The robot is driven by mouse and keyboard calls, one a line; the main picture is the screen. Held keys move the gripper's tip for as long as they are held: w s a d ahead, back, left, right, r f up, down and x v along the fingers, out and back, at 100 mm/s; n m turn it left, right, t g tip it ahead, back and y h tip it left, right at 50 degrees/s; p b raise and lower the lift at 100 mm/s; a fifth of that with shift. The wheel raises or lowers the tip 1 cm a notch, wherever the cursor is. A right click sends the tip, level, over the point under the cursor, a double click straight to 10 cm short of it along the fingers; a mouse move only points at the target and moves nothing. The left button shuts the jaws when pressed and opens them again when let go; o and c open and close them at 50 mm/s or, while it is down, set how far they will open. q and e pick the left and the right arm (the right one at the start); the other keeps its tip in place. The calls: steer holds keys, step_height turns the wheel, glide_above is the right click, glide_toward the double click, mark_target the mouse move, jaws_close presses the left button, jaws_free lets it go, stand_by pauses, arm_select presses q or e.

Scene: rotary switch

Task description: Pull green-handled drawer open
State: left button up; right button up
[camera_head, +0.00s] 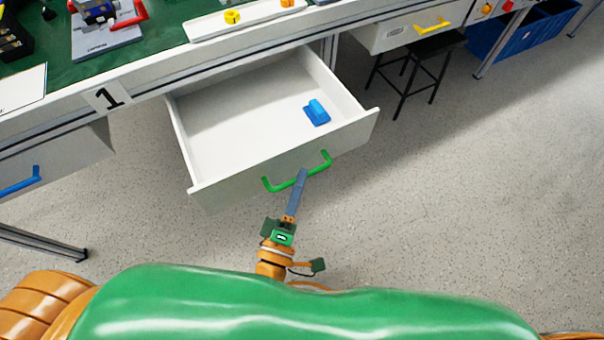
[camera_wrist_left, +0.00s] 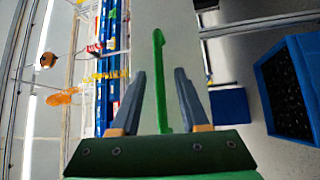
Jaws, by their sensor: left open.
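The white drawer (camera_head: 215,172) with the green handle (camera_head: 272,187) stands well out from under the workbench, its inside in view. A blue block (camera_head: 317,112) lies inside it, towards the right. My left gripper (camera_head: 301,173) is at the handle, its fingers reaching the bar near its middle. In the left wrist view the green handle (camera_wrist_left: 159,75) runs between the two fingers of my left gripper (camera_wrist_left: 160,74). The fingers are apart, with a gap on each side of the bar. My right gripper is not in view.
A drawer with a blue handle (camera_head: 20,182) is at the left, and one with a yellow handle (camera_head: 432,26) is at the upper right. A black stool (camera_head: 420,62) and a blue bin (camera_head: 520,35) stand at the right. The floor right of the open drawer is clear.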

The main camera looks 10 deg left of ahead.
arm_select(q)
steer(key=v, duration=0.5)
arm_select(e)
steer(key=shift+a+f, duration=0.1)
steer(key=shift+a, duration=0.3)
